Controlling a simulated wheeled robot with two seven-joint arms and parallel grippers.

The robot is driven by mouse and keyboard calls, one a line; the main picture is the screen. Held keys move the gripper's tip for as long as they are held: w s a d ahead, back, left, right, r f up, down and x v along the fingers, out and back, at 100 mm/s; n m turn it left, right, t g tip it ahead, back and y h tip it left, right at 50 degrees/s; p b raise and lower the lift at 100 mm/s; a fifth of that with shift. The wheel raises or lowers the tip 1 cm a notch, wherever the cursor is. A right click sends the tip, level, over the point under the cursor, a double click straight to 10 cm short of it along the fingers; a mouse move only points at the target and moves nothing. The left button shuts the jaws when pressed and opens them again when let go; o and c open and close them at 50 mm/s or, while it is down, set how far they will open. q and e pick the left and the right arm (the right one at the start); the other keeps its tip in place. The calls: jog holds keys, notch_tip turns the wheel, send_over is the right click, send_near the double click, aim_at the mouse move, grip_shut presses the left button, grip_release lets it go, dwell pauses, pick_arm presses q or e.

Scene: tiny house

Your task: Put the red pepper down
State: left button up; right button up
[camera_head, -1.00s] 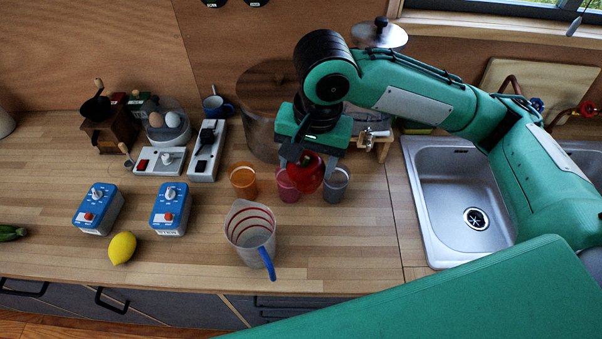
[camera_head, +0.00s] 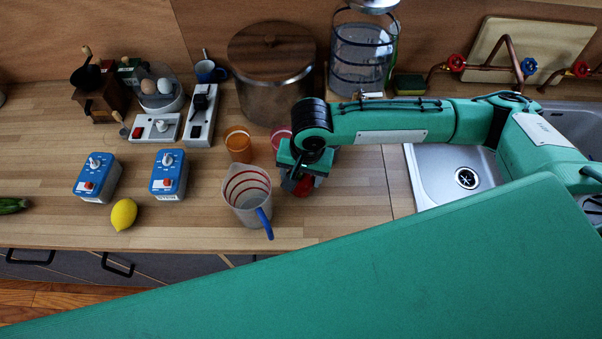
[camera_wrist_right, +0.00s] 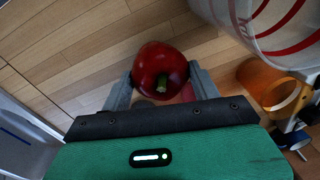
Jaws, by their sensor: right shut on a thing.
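The red pepper (camera_wrist_right: 158,68) is between the two fingers of my right gripper (camera_wrist_right: 160,86) in the right wrist view, with its green stem toward the camera. In the head view my right gripper (camera_head: 300,180) is just right of the measuring jug, low over the wooden counter, and hides most of the pepper (camera_head: 303,187). The gripper is shut on the pepper. I cannot tell whether the pepper touches the counter. My left gripper does not show.
The clear measuring jug (camera_head: 247,200) with red lines and a blue handle stands close left of the gripper. An orange cup (camera_head: 238,144) and a pink cup (camera_head: 281,137) stand behind. The sink (camera_head: 450,185) is to the right. Bare counter (camera_head: 355,200) lies between gripper and sink.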

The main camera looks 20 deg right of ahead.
jog(key=shift+f, duration=0.5)
jog(key=o, duration=1)
